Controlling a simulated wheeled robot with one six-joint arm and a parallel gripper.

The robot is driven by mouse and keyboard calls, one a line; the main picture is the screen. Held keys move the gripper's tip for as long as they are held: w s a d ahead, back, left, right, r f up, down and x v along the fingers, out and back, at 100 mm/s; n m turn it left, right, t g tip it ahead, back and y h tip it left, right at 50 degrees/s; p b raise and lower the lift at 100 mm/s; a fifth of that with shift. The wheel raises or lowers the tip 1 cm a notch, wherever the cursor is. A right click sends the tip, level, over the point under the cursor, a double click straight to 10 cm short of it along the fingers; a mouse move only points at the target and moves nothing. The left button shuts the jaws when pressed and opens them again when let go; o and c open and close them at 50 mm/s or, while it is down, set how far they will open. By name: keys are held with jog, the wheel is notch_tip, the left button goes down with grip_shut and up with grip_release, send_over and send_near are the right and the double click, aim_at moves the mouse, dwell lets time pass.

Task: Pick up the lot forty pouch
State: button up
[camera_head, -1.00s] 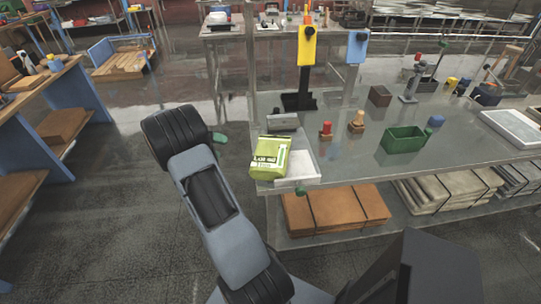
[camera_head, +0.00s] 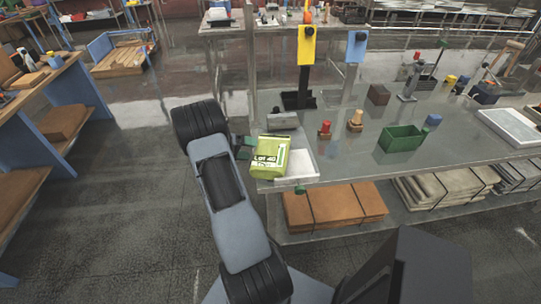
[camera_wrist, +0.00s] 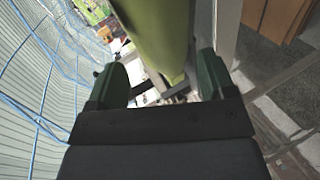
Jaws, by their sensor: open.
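The lot forty pouch (camera_head: 271,154) is yellow-green with a white label reading "LOT 40". It leans at the left end of a white tray (camera_head: 303,166) on the near left corner of the metal table. My gripper (camera_head: 246,146) is at the pouch's left side, its dark green fingers partly hidden by the arm and pouch. In the wrist view my gripper (camera_wrist: 161,70) is open, and the green pouch (camera_wrist: 155,35) shows in the gap between the fingers, closer to the right one. I cannot tell whether either finger touches it.
On the metal table (camera_head: 345,165) stand a grey block (camera_head: 283,121), a red-topped piece (camera_head: 325,129), a wooden piece (camera_head: 355,120) and a green bin (camera_head: 402,139). Brown boxes (camera_head: 335,208) lie on the shelf below. Open floor is left of the table.

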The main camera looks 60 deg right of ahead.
aim_at(257, 150)
jog(key=p+x, duration=0.1)
jog(key=x, duration=0.3)
jog(key=shift+r, duration=0.1)
jog(key=c, duration=0.7)
